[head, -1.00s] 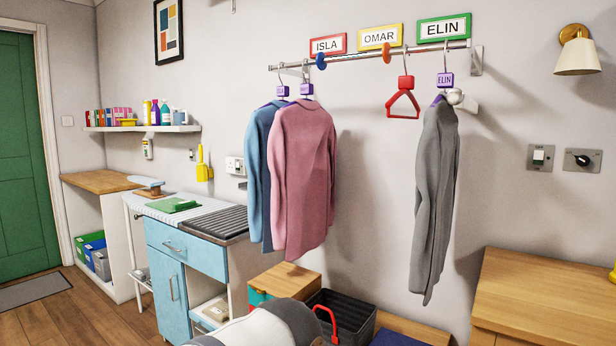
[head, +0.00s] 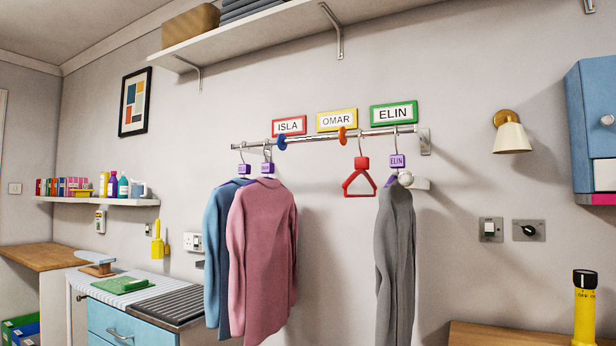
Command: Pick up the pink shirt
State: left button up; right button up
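The pink shirt (head: 262,262) hangs on a hanger with a purple tag (head: 267,168) at the left part of the wall rail (head: 330,136), under the ISLA sign (head: 289,125). A blue shirt (head: 216,255) hangs just to its left, partly hidden behind it. The pink shirt's lower edge is close to the bottom of the view. Neither of my grippers shows in the head view.
A grey garment (head: 394,260) hangs under the ELIN sign (head: 394,115), beside an empty red hanger (head: 359,180). A high shelf (head: 260,42) runs above the rail. A blue cabinet (head: 594,120) and a yellow-and-black torch (head: 584,308) stand at the right.

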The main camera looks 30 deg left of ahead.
aim_at(262, 228)
jog(key=i+j+u, duration=0.1)
jog(key=i+j, duration=0.7)
jog(key=i, duration=0.3)
jog(key=j+u, duration=0.05)
